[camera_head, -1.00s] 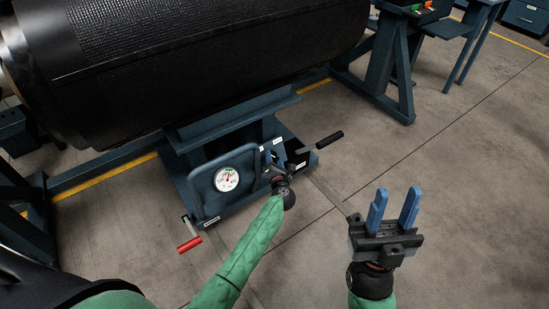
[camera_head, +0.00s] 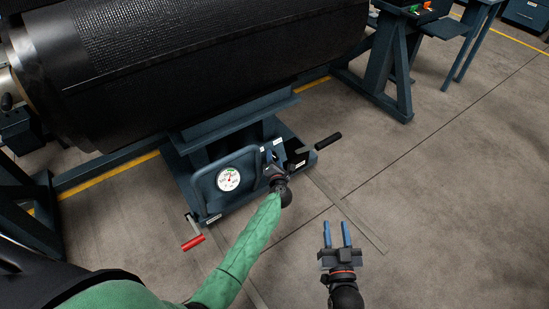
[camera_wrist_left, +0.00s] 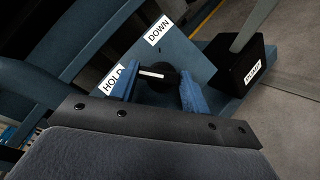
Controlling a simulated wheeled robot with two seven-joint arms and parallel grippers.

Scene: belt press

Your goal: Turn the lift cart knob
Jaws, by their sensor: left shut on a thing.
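The lift cart (camera_head: 203,187) stands under the big black roll. Its knob (camera_wrist_left: 160,77) is dark with a white pointer line and sits between my left gripper's blue fingers in the left wrist view. The HOLD label (camera_wrist_left: 112,80) is by the left finger, and the DOWN label (camera_wrist_left: 158,30) is above the knob. My left gripper (camera_head: 270,158) is shut on the knob; in the head view the gripper and wrist hide it. My right gripper (camera_head: 338,236) is open and empty over the floor, apart from the cart.
A round gauge (camera_head: 228,179) is left of my left gripper. A black-handled lever (camera_head: 326,142) sticks out at the cart's right, and a red crank handle (camera_head: 193,242) at its lower left. The black roll (camera_head: 200,60) hangs above.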

